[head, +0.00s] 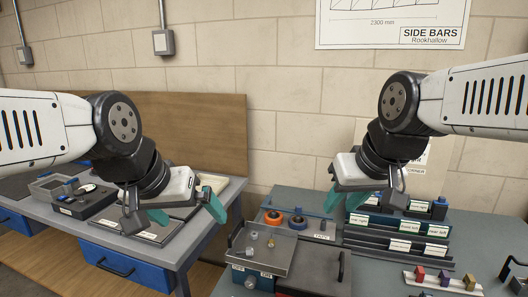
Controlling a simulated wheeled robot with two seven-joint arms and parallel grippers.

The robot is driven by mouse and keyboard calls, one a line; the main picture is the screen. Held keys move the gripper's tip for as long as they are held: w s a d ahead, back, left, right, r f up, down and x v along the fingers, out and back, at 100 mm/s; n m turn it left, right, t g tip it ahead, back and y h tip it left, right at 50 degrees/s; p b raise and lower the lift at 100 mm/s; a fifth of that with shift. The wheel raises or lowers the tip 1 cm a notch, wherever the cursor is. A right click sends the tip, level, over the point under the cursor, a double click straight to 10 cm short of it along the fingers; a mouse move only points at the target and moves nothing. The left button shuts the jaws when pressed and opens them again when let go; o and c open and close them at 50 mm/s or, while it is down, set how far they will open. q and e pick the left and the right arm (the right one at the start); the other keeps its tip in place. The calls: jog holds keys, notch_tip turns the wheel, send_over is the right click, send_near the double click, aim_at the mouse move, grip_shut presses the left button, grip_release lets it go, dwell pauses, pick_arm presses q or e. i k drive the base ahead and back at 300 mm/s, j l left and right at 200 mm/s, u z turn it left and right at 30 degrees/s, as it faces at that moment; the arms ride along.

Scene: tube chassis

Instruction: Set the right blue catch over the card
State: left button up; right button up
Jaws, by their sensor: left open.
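A dark card rack (385,242) stands on the right bench, with several white labelled cards (437,231) in its rows. A small blue block with a dark top, which looks like the right blue catch (439,209), is at the right end of the back row. Whether it lies over a card is too small to tell. My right gripper (358,200) hangs over the rack's back left part, left of that catch and apart from it; only one teal finger shows clearly. My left gripper (186,211) is open and empty above the left bench, its teal fingers spread apart.
A grey tray (262,256) with small parts stands between the grippers. A strip with coloured blocks (443,281) lies at the front right. A dark box (82,198) sits on the left bench.

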aim_at(441, 200)
jog(key=z, duration=1.4)
